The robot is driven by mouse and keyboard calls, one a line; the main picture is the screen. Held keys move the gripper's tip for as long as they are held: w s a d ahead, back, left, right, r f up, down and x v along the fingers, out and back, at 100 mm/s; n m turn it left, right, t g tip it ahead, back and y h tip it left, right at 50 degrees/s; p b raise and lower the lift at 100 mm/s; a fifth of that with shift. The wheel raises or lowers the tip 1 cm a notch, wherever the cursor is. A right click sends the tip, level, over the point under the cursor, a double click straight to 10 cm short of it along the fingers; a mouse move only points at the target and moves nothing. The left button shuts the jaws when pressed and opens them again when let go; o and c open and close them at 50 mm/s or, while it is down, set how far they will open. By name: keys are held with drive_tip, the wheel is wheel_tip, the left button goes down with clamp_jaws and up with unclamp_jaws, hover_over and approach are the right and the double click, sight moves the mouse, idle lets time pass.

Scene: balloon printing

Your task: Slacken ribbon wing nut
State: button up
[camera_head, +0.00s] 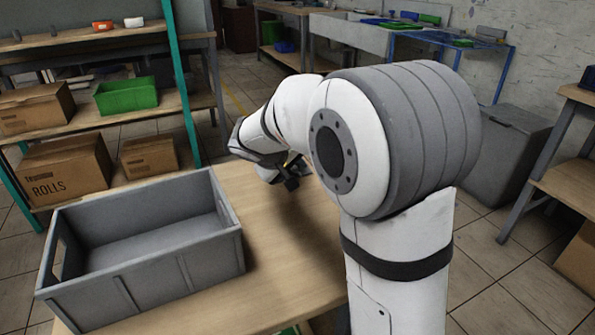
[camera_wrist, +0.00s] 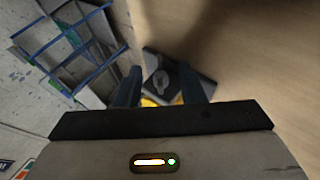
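In the wrist view, a dark square block or plate (camera_wrist: 206,86) lies beyond my fingers on the wooden surface. A lighter grey raised shape (camera_wrist: 160,78) on it may be the wing nut, but it is too small and dim to be sure. My gripper (camera_wrist: 161,72) is open, with its two dark fingers apart and this shape in the gap between them as seen from the wrist. Whether they touch it cannot be told. A yellow part (camera_wrist: 150,101) shows low between the fingers. In the head view my gripper (camera_head: 290,172) is low over the table, largely hidden by my arm. No ribbon is clearly visible.
An empty grey crate (camera_head: 210,262) stands on the left of the wooden table (camera_head: 285,265). The table's middle is bare. A shelf rack with cardboard boxes (camera_head: 66,172) and a green bin (camera_head: 127,97) is at the left. A blue-framed table (camera_head: 455,42) stands far behind.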

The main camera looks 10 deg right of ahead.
drive_tip(key=shift+c, duration=0.5)
clamp_jaws()
drive_tip(key=f+h+b, duration=0.1)
drive_tip(key=b, duration=0.2)
drive_tip(key=shift+a, duration=0.1)
drive_tip(key=shift+n+t+h+b, duration=0.3)
drive_tip(key=shift+h+b, duration=0.2)
drive_tip(key=shift+b, duration=0.75)
drive_tip(key=shift+a+r+h+b, duration=0.1)
drive_tip(key=shift+r+h+b, duration=0.1)
drive_tip(key=shift+h+b, duration=0.25)
drive_tip(key=shift+r, duration=0.1)
drive_tip(key=shift+o, duration=0.5)
unclamp_jaws()
